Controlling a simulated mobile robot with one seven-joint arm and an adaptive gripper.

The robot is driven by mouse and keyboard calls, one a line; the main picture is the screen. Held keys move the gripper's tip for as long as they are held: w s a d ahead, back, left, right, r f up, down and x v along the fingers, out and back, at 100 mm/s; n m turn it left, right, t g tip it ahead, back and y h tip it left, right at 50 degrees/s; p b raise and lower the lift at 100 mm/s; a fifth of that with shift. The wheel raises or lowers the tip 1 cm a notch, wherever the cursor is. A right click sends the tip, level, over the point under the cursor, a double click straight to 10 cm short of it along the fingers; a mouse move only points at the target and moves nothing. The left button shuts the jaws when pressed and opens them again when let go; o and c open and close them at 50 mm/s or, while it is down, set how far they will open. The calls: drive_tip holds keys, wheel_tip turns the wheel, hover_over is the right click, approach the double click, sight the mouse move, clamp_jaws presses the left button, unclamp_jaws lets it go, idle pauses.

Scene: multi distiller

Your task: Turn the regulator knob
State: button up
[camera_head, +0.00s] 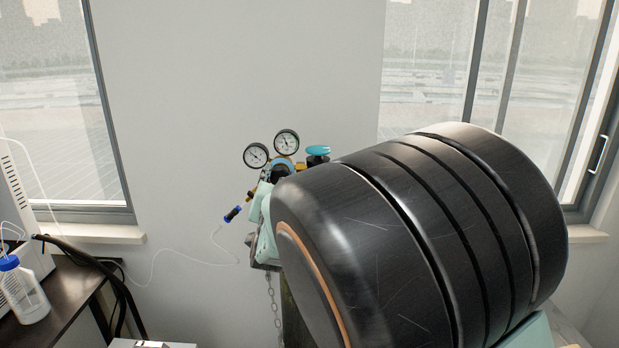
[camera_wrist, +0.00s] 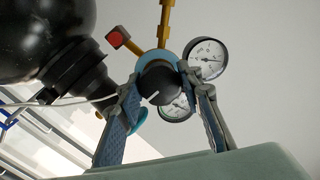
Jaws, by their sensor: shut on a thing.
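The regulator knob (camera_wrist: 158,85) is black and round with a white line on its face. It sits in the middle of the wrist view, in front of a blue ring on the regulator body. My gripper (camera_wrist: 158,79) has one finger on each side of the knob and is shut on it. Two round white gauges show: one (camera_wrist: 207,59) to the right of the knob, the other (camera_wrist: 176,108) partly behind a finger. In the head view the gauges (camera_head: 286,142) stand above the regulator. There my arm hides the knob and most of my gripper.
A teal valve handwheel (camera_head: 318,151) is right of the gauges. A black cylinder (camera_wrist: 45,40) fills the wrist view's upper left. A thin white tube and a chain (camera_head: 273,305) hang near the regulator. A dark table (camera_head: 70,300) with a bottle (camera_head: 22,290) stands left.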

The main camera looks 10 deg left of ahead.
drive_tip(key=shift+f+b, duration=0.15)
drive_tip(key=shift+b, duration=0.25)
drive_tip(key=shift+d+f+m+b, duration=0.1)
drive_tip(key=shift+m+b, duration=0.4)
drive_tip(key=shift+b, duration=0.6)
drive_tip(key=shift+r+m+b, duration=0.25)
drive_tip(key=shift+m+b, duration=0.25)
drive_tip(key=shift+b, duration=0.2)
drive_tip(key=o, duration=1.2)
drive_tip(key=shift+s, duration=0.1)
drive_tip(key=v, duration=1.2)
drive_tip(key=shift+r, duration=0.1)
